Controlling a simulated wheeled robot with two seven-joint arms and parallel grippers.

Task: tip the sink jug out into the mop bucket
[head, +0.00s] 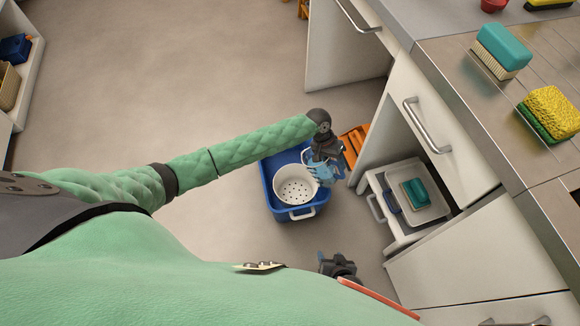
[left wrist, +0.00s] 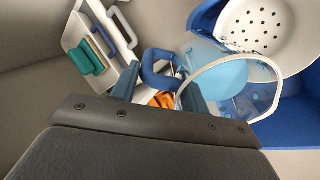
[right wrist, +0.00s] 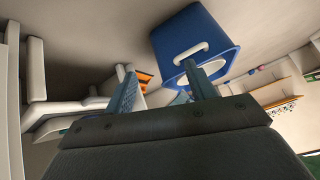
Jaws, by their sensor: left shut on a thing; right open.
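The mop bucket (head: 272,190) is a blue tub on the floor with a white perforated wringer basket (head: 296,184) in it. My left gripper (head: 325,152) is shut on the handle (left wrist: 160,68) of the sink jug (head: 326,173), a clear bluish jug with a pale rim. The jug is over the bucket's right side, beside the basket. In the left wrist view it looks tilted, with pale blue inside; I cannot tell whether liquid is leaving it. My right gripper (head: 340,266) is open and empty, low in front of the bucket (right wrist: 195,40).
An orange object (head: 354,142) stands right of the bucket near the cabinet. An open white drawer (head: 408,228) holds a teal brush (head: 415,191). The counter (head: 470,90) with a brush and sponge runs along the right. Floor left of the bucket is clear.

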